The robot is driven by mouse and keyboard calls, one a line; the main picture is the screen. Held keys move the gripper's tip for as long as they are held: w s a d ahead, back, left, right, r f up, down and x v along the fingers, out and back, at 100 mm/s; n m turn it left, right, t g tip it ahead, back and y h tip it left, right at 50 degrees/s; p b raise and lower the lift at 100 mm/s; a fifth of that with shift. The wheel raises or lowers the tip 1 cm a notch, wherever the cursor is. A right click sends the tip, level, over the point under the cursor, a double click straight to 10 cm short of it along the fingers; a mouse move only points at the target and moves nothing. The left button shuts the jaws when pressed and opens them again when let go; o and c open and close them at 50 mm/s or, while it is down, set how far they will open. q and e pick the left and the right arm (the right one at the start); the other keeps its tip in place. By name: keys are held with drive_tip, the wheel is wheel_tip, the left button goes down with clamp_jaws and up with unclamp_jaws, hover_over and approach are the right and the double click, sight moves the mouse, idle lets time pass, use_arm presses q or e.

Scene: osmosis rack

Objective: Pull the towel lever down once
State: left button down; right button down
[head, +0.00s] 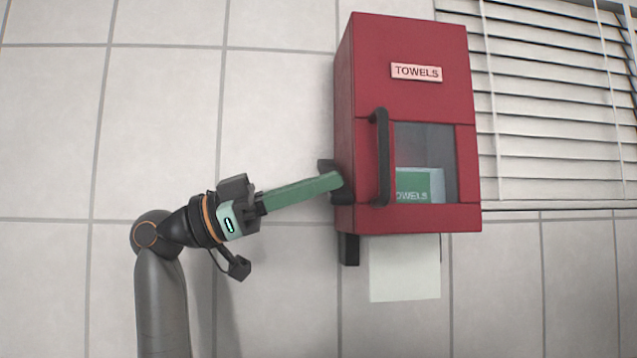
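The red towel dispenser (358,80) is mounted on the wall right of centre in the head view. The green lever (302,193) sticks out to the left from a dark mount at the dispenser's lower left side. Its free left end is a little lower in the picture than its right end. My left gripper (257,208) is at that free end, touching or very close to it. Its fingers are dark and overlap the lever's end, so I cannot tell whether they grip it. A white towel sheet (404,270) hangs below the dispenser. My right gripper is not in view.
A black handle (381,157) stands out from the dispenser's front, beside a window (425,148) showing a green-and-white towel pack. A slatted blind (550,110) is at the right. The tiled wall (285,285) below the lever is clear.

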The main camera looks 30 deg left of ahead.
use_arm(q)
drive_tip(key=shift+w+f, duration=0.2)
drive_tip(key=shift+f, duration=0.3)
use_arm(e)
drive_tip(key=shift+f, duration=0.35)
use_arm(q)
drive_tip(key=shift+f, duration=0.1)
